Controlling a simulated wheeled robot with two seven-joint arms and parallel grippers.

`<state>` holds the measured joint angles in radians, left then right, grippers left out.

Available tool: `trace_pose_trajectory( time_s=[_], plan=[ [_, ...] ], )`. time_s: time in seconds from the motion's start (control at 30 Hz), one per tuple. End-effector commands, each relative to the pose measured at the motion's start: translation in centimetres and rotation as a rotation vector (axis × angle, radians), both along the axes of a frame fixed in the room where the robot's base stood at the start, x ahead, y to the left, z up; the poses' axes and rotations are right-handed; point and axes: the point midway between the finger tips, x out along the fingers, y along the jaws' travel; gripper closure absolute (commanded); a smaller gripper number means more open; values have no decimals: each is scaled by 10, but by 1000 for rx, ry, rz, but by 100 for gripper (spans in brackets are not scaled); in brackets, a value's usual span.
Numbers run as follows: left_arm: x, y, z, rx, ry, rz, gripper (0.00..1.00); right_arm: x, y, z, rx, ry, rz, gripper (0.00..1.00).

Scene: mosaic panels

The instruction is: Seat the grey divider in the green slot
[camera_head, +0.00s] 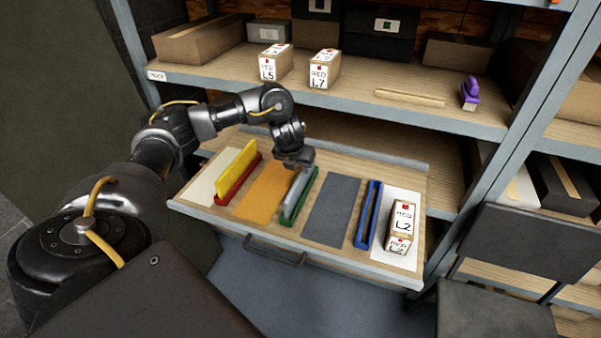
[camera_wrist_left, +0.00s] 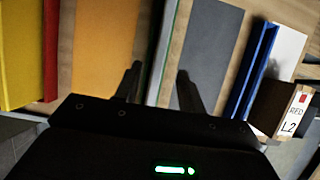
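The grey divider (camera_head: 296,190) stands upright at the green slot (camera_head: 287,217) in the open drawer, and its lower edge appears to be within the slot. The wrist view shows the divider's edge (camera_wrist_left: 154,50) beside the green strip of the slot (camera_wrist_left: 166,45). My left gripper (camera_head: 297,166) is over the divider's far end. In the wrist view its fingers (camera_wrist_left: 160,82) are spread apart, one on each side of the divider, with gaps. The exact seating depth is hidden. My right gripper is not in view.
The drawer (camera_head: 340,252) also holds a yellow divider (camera_head: 236,166) in a red slot (camera_head: 228,196), an orange mat (camera_head: 262,192), a dark grey mat (camera_head: 332,208), a blue slot (camera_head: 368,215) and L2 boxes (camera_head: 402,217). A shelf (camera_head: 430,112) with boxes hangs behind.

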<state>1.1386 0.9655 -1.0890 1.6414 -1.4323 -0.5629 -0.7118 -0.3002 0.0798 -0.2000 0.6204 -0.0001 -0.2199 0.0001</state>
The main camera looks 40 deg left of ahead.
Motion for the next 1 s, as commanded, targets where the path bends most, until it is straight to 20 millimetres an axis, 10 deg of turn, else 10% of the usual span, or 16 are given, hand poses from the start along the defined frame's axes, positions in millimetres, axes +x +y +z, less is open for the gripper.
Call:
trace_pose_trajectory(
  time_s=[1.0],
  plan=[
    [-9, -4, 21, -2, 0, 0, 60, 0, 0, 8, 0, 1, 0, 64]
  ],
)
